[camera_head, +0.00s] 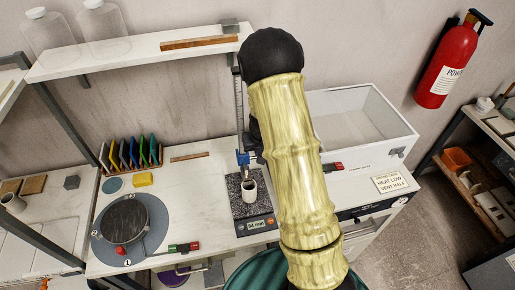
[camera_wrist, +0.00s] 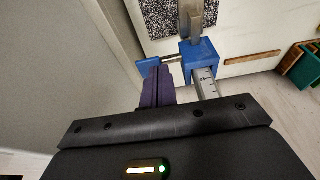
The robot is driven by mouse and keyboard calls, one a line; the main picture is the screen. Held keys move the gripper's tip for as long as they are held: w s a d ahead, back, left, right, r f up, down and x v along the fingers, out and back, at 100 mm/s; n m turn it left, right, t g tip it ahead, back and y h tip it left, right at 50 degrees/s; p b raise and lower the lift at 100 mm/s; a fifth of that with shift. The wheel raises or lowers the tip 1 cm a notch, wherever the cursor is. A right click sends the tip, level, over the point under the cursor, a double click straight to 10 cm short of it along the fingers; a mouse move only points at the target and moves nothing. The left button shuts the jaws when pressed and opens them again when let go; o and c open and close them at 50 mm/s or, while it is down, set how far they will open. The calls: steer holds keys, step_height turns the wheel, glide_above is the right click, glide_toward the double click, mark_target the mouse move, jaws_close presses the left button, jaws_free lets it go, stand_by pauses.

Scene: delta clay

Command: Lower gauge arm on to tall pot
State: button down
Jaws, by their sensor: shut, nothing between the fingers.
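The height gauge has an upright scale column (camera_head: 239,105) and a blue slider (camera_head: 242,158). The slider also shows in the wrist view (camera_wrist: 198,52), with a metal arm (camera_wrist: 197,15) and a small blue end piece (camera_wrist: 147,67) on a side rod. A pale pot (camera_head: 249,191) stands upright on the speckled plate (camera_head: 239,209), below the slider. I cannot tell from these views whether the gauge arm touches the pot. My gripper's purple fingers (camera_wrist: 157,86) are shut and empty, right by the blue end piece. Contact is unclear. In the head view my arm hides most of the gripper.
A clear-lidded box (camera_head: 350,120) stands right of the gauge, partly behind my arm. A round turntable (camera_head: 121,219) and a rack of coloured tiles (camera_head: 130,155) are to the left. A shelf (camera_head: 140,52) hangs above.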

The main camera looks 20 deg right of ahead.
steer(key=w+v, duration=0.1)
steer(key=v, duration=1.2)
steer(key=shift+r, duration=0.25)
steer(key=shift+w+a, duration=0.1)
steer(key=shift+a, duration=0.05)
steer(key=s+a+n+b, duration=0.1)
steer(key=s+a, duration=0.4)
steer(key=s, duration=1.3)
steer(key=shift+s+g+b, duration=0.3)
steer(key=shift+s+b, duration=0.05)
steer(key=shift+b, duration=0.4)
steer(key=shift+f, duration=0.15)
